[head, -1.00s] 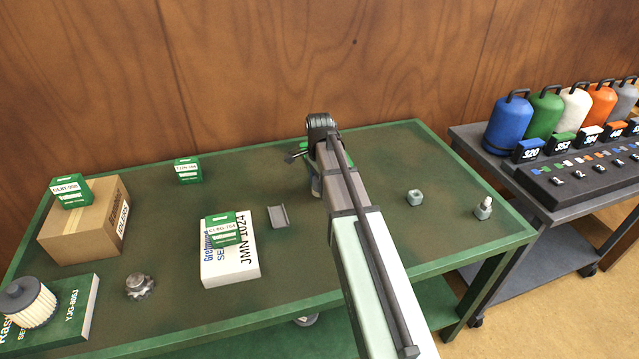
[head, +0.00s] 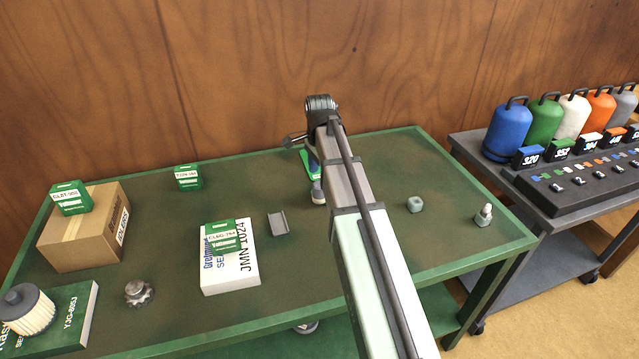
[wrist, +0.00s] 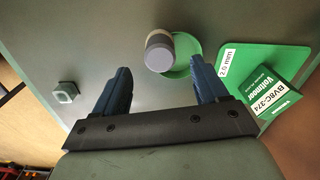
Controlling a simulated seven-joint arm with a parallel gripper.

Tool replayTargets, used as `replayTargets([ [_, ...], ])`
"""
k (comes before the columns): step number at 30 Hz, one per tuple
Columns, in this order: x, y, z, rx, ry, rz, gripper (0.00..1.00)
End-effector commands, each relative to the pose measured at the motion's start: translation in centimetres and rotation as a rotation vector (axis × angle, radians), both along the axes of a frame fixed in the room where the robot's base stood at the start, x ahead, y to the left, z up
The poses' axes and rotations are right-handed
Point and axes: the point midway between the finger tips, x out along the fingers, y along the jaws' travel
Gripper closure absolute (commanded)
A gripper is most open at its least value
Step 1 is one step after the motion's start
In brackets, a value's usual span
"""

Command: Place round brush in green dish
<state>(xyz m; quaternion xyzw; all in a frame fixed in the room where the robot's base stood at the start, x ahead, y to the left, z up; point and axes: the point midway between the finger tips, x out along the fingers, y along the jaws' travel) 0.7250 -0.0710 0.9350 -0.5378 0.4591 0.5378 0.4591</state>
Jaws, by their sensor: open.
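A short cylinder with a grey end and pale side, apparently the round brush (wrist: 159,52), shows in the wrist view. It overlaps the left part of the round green dish (wrist: 187,47); whether it rests on the dish floor or rim I cannot tell. My gripper (wrist: 162,83) is open, its two dark blue fingers apart with nothing between their tips. The brush and dish lie just beyond the fingertips in that picture. In the head view my arm hides most of this spot on the green table.
A green flat card (wrist: 250,68) and a green labelled box (wrist: 272,92) lie right of the dish in the wrist view. A grey nut (head: 415,204) and a bolt (head: 484,214) stand at the table's right. A white box (head: 230,268) and grey bracket (head: 278,223) lie left of my arm.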

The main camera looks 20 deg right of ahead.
Motion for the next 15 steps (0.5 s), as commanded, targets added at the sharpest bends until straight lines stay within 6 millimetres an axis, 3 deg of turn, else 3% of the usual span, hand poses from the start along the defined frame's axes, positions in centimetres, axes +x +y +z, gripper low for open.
replayTargets([
  [6, 0.1, 0.0, 3.1, 0.0, -0.001, 0.0, 0.27],
  [15, 0.0, 0.0, 4.9, 0.0, 0.0, 0.0, 0.27],
])
